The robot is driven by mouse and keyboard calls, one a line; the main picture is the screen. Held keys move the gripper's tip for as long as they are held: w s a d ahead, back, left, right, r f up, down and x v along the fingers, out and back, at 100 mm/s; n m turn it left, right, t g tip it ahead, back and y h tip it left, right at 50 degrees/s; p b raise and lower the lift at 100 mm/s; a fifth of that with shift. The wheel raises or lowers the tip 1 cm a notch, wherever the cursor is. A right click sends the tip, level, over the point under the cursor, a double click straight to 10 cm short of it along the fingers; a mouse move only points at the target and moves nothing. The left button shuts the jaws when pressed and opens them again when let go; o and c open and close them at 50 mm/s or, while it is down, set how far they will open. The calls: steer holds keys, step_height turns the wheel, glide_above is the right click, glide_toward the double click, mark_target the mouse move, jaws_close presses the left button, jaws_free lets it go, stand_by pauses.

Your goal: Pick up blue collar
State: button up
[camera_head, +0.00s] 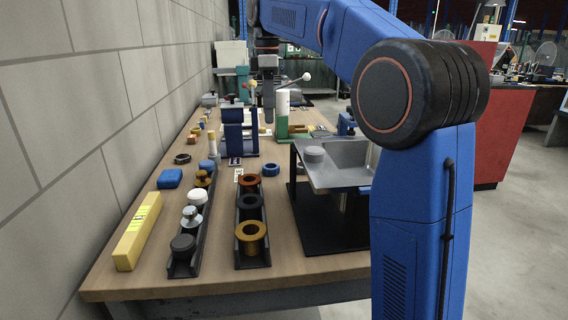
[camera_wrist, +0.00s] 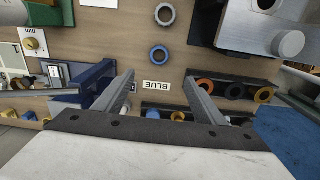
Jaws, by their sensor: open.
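The blue collar (camera_head: 271,169) lies flat on the table, just right of the far end of the ring rack. In the wrist view it appears as a blue-grey ring (camera_wrist: 159,54), just beyond the fingertips and above the upside-down BLUE label (camera_wrist: 155,86). A second, paler ring (camera_wrist: 165,14) lies farther up in that view; I cannot make it out in the head view. My gripper (camera_wrist: 159,78) is open and empty, its two fingers spread on either side of the label. In the head view my gripper (camera_head: 268,110) hangs above the table, farther back than the collar.
The ring rack (camera_head: 253,262) holds red-brown, dark and yellow rings. A second rack (camera_head: 184,270) holds knobs and caps. A metal tray (camera_head: 345,178) on a stand is close right of the collar. A dark blue holder (camera_head: 236,130) and a white-green post (camera_head: 283,112) stand behind.

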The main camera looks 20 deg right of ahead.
steer(key=f, duration=1.7)
steer(key=shift+d+f, duration=0.2)
steer(key=shift+d, duration=0.15)
steer(key=c, duration=1.1)
